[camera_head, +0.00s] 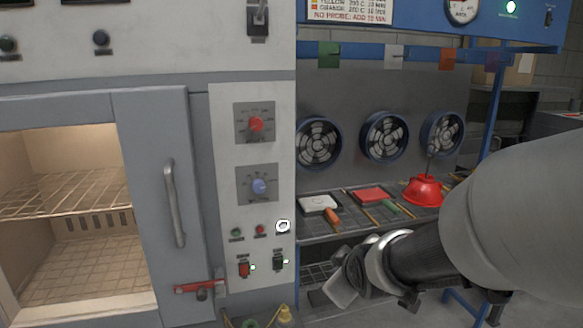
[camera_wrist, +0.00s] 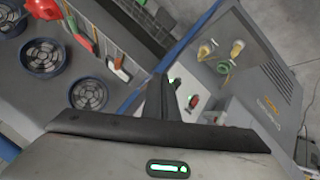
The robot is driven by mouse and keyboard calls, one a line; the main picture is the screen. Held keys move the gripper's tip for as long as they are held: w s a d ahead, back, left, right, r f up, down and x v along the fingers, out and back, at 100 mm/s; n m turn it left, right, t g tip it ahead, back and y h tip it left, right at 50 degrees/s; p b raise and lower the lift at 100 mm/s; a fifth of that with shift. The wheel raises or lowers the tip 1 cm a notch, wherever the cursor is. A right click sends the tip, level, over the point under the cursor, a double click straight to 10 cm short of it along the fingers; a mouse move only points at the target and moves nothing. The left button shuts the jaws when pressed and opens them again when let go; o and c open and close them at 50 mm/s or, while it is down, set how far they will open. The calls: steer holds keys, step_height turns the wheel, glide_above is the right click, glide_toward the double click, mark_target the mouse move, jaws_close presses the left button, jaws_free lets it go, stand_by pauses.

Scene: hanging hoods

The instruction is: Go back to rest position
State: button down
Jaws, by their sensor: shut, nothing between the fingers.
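My gripper (camera_head: 343,289) is at the lower middle of the head view, at the end of my arm, which reaches in from the right. It is in front of the lower shelves, just right of the oven's control panel (camera_head: 251,185). In the wrist view the dark fingers (camera_wrist: 160,95) are together with nothing between them. The wrist view looks down at a tilt, with the bench on the left and the grey oven cabinet (camera_wrist: 262,75) on the right.
The oven's grey door (camera_head: 150,200) has a vertical handle (camera_head: 174,203) and a red latch (camera_head: 200,287). Round fans (camera_head: 385,136) line the bench's back panel. A red bowl-shaped item (camera_head: 424,191), a white pad (camera_head: 318,203) and a red pad (camera_head: 372,195) lie on the shelf behind my gripper.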

steer(key=s+d+r+m+g, duration=0.2)
steer(key=s+r+m, duration=0.25)
steer(key=s, duration=0.55)
steer(key=s+d+r+m+g, duration=0.25)
steer(key=s+m, duration=0.25)
steer(key=s, duration=0.6)
step_height(320, 180, up, 15)
steer(key=p, duration=1.5)
steer(key=shift+a+h, duration=0.4)
steer(key=shift+a, duration=0.05)
steer(key=shift+d, duration=0.1)
